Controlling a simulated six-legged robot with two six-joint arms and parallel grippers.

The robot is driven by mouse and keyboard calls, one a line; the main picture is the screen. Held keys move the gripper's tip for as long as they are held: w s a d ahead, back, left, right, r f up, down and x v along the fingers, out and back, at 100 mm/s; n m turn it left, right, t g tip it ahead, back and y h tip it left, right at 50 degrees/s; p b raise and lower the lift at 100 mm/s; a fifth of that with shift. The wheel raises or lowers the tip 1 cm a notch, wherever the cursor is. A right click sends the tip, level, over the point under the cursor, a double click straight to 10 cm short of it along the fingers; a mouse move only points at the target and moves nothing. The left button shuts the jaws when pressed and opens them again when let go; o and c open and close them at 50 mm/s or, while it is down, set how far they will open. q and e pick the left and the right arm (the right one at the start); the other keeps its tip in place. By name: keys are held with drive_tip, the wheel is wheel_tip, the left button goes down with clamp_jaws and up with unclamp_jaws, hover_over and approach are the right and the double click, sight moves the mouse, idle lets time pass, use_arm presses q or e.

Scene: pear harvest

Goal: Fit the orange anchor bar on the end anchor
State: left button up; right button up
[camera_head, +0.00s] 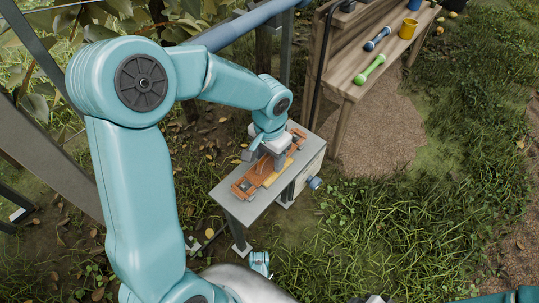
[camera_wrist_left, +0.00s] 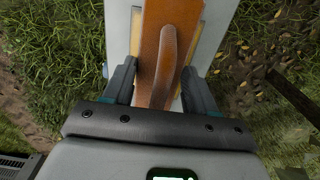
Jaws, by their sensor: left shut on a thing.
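The orange anchor bar (camera_head: 246,185) is a long orange-brown piece over a small grey table (camera_head: 232,205), with a yellow strip along its side. My left gripper (camera_head: 280,156) comes down on it from above. In the left wrist view the bar (camera_wrist_left: 153,40) runs between the two fingers of the gripper (camera_wrist_left: 161,75), with a curved brown ridge on its face. The fingers are shut on the bar. I cannot make out the end anchor apart from the bar, nor whether the bar touches the table.
A wooden bench (camera_head: 346,86) at the upper right holds a blue dumbbell-shaped piece (camera_head: 377,39), a green one (camera_head: 369,69) and a yellow cup (camera_head: 408,29). A blue-grey pipe (camera_head: 235,29) crosses the top. Grass right of the table is mostly free.

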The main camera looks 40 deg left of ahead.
use_arm(q)
drive_tip(key=shift+f, duration=0.35)
drive_tip(key=o, duration=1.2)
wheel_tip(320, 180, up, 16)
drive_tip(key=p, duration=0.6)
drive_tip(key=shift+r, duration=0.2)
